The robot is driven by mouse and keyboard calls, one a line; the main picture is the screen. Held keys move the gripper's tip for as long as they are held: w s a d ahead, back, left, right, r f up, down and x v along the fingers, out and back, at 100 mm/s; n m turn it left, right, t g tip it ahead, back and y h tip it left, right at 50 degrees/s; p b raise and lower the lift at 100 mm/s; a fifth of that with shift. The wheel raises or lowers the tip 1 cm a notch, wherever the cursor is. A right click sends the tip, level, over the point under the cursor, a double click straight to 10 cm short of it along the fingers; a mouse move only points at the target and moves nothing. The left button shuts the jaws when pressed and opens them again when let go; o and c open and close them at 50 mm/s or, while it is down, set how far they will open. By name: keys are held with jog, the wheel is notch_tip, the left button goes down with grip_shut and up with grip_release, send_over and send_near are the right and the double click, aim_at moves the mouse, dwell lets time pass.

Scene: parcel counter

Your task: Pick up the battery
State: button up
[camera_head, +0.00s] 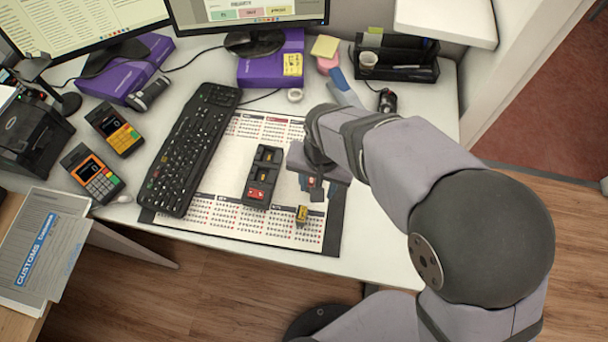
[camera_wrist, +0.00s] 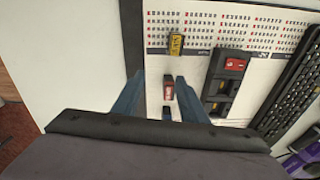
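My gripper (camera_wrist: 158,98) is open, its two blue-grey fingers pointing down over the desk mat. I cannot tell which is the named battery.
A black holder with slots (camera_head: 265,163), a red piece at one end, sits left of my gripper. A keyboard (camera_head: 188,150) lies further left. Two card terminals (camera_head: 92,175), purple boxes (camera_head: 270,65) and a black organizer (camera_head: 398,55) stand around. The calendar mat's front is mostly clear.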

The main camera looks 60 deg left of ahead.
aim_at(301, 212)
jog(key=shift+n+h, duration=0.3)
jog(key=s, duration=0.1)
jog(key=s+d, duration=0.1)
jog(key=s, duration=0.3)
jog(key=shift+s+d+r, duration=0.15)
jog(key=shift+d+r, duration=0.2)
jog(key=shift+r, duration=0.05)
jog(key=shift+a+f+p, duration=0.1)
jog(key=shift+f+p, duration=0.8)
jog(key=shift+f, duration=2.75)
grip_shut()
